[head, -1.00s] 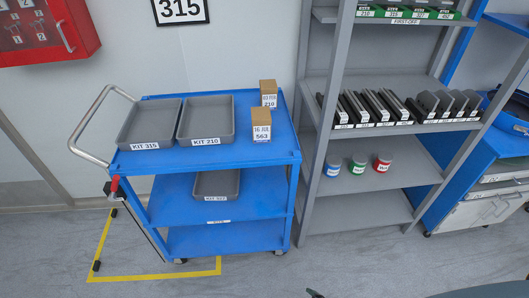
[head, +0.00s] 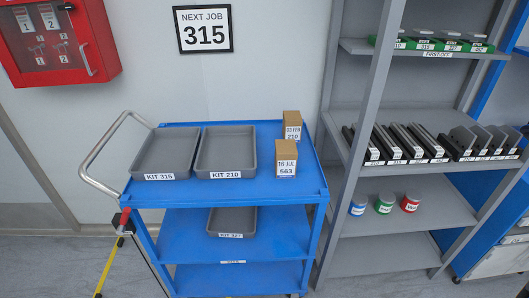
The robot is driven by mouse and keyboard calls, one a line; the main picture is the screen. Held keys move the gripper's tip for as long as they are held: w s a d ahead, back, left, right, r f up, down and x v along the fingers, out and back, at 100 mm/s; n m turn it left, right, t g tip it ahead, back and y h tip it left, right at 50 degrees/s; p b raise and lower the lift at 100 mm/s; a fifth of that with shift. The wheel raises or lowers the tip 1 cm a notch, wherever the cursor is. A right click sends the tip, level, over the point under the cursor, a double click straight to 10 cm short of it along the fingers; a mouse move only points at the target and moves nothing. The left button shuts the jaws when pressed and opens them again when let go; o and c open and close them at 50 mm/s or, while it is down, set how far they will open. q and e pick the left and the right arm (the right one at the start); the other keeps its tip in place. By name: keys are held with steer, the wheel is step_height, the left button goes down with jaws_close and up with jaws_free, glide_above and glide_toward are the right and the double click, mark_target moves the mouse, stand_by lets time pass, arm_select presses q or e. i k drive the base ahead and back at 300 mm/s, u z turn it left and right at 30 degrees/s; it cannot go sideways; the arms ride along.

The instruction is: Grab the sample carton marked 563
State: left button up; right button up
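The sample carton marked 563 (head: 286,159) is a small brown box with a white label reading "16 JUL 563". It stands upright on the top shelf of the blue cart (head: 307,197), right of the grey trays. A similar carton marked 210 (head: 292,126) stands just behind it, towards the wall. Neither of my grippers shows in the head view.
Grey trays labelled KIT 315 (head: 164,154) and KIT 210 (head: 226,153) fill the cart top's left and middle. A third tray (head: 232,222) lies on the shelf below. A grey rack (head: 380,185) with parts and small tins stands close on the right. A wall sign (head: 205,30) reads "NEXT JOB 315".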

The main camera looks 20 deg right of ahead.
mark_target(286, 152)
steer(key=z, duration=0.4)
steer(key=i, duration=1.2)
steer(key=z, duration=1.05)
